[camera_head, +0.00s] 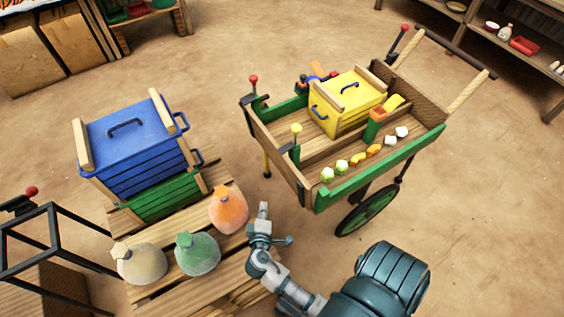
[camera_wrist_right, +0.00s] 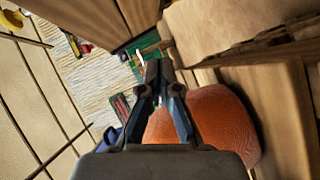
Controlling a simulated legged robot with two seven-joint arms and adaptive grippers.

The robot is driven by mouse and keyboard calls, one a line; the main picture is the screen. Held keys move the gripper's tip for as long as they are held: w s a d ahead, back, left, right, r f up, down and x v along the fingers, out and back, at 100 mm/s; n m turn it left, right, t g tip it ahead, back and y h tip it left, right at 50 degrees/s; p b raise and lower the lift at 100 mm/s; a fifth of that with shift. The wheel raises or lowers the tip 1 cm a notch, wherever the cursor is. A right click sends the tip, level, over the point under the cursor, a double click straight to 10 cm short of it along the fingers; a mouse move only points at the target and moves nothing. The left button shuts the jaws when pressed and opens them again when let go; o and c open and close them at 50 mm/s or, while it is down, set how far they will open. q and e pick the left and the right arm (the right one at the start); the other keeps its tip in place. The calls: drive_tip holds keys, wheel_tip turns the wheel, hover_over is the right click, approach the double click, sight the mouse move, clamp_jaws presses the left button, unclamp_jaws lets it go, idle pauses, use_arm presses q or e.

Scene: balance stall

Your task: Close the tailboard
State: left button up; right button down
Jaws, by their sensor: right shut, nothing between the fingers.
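The wooden cart (camera_head: 378,172) stands right of centre with green-trimmed sides. Its tailboard (camera_head: 280,160) is the brown board at the left end, opposite the handles. I cannot tell how far it is tilted. A red-knobbed lever (camera_head: 254,83) and a yellow-knobbed lever (camera_head: 296,134) stand near its two ends. My right gripper (camera_head: 263,209) is shut and empty, left of and below the tailboard and apart from it, beside the orange sack (camera_head: 229,208). In the right wrist view the closed fingers (camera_wrist_right: 157,68) show in front of the orange sack (camera_wrist_right: 215,122). My left gripper is out of view.
The cart holds a yellow crate (camera_head: 338,112) and several small blocks. A pallet (camera_head: 160,295) at left carries a blue crate (camera_head: 130,145) on a green one, a cream sack (camera_head: 140,263) and a green sack (camera_head: 197,253). Bare ground lies right of the cart.

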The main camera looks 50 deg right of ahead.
wheel_tip(320, 180, up, 7)
drive_tip(key=w+n+h+p, duration=0.1)
drive_tip(key=h, duration=0.4)
approach(279, 153)
drive_tip(key=w, duration=0.4)
drive_tip(key=shift+n+h, duration=0.3)
drive_tip(key=d, duration=0.4)
drive_tip(key=shift+s+d, duration=0.15)
drive_tip(key=shift+s, duration=0.1)
drive_tip(key=shift+s+d, duration=0.1)
drive_tip(key=shift+d, duration=0.35)
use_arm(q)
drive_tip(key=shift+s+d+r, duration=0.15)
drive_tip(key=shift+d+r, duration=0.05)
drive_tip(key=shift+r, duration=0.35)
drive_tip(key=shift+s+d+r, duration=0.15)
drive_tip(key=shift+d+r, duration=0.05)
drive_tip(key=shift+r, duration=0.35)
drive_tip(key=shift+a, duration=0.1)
use_arm(e)
drive_tip(key=shift+r, duration=0.1)
